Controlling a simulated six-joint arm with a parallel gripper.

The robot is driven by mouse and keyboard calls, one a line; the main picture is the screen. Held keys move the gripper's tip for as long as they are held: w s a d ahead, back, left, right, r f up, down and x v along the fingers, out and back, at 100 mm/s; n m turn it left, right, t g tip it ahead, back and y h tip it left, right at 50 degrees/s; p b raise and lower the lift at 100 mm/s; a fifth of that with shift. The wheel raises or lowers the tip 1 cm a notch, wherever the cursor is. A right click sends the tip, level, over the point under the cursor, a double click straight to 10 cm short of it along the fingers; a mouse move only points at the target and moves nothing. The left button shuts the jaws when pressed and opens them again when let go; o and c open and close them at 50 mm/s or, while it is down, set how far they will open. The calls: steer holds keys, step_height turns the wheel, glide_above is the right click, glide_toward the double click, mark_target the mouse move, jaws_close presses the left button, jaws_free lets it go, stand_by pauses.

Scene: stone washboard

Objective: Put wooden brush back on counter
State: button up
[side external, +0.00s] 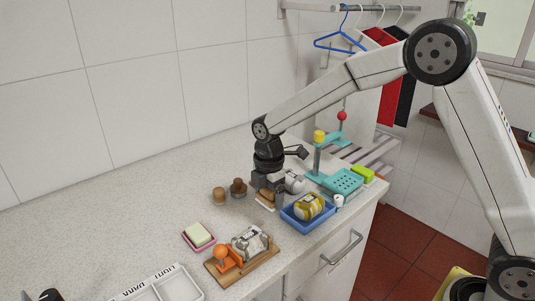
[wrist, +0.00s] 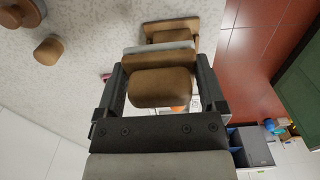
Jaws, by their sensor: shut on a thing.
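The wooden brush (wrist: 160,88) is brown with a rounded end, and sits between the two black fingers of my gripper (wrist: 160,68) in the wrist view. A pale grey strip (wrist: 158,48), apparently its bristles, shows along its far side. In the side view my gripper (side external: 267,193) points down over the counter (side external: 130,222), left of the blue tray, with the brown brush (side external: 266,197) partly hidden between its fingers. The gripper is shut on the brush. I cannot tell whether the brush touches the counter.
Two brown round pieces (side external: 219,195) stand left of the gripper. The blue tray (side external: 294,221) with a yellow-and-white item is close on its right. A teal stand (side external: 318,160) rises behind. A pink soap dish (side external: 186,237) and wooden board (side external: 262,262) lie in front. The left counter is clear.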

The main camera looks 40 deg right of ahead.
steer(key=w+f, duration=0.2)
steer(key=w, duration=0.2)
glide_above(244, 219)
steer(key=shift+s+d+f, duration=0.1)
steer(key=shift+s+f, duration=0.05)
steer(key=shift+f, duration=1.2)
steer(key=shift+s+f, duration=0.15)
steer(key=shift+f, duration=1.15)
steer(key=shift+w+f, duration=0.1)
steer(key=shift+w+f, duration=0.1)
steer(key=shift+f, duration=0.1)
steer(key=shift+w+f, duration=0.1)
steer(key=shift+f, duration=1.45)
steer(key=shift+f, duration=0.1)
steer(key=o, duration=1)
